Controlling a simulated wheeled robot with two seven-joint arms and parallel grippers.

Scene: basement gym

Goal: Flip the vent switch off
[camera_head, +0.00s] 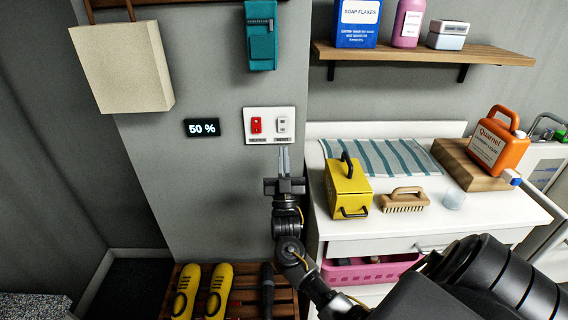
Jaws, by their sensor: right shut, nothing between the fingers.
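A white switch plate (262,139) is mounted on the grey wall. It carries a red switch (256,125) on the left and a white switch (282,125) on the right. Small dark labels sit under each switch; the right one seems to read "VENT", though the print is tiny. My right gripper (284,150) points up at the wall just below the white switch, its fingers closed together with nothing between them. I cannot tell whether the fingertips touch the plate. My left gripper is not in view.
A display reading "50 %" (202,128) is left of the plate. A teal holder (261,40) and a cream box (118,68) hang above. At right, a white table (465,232) holds a yellow box (346,190), a brush (405,201) and an orange jug (499,145).

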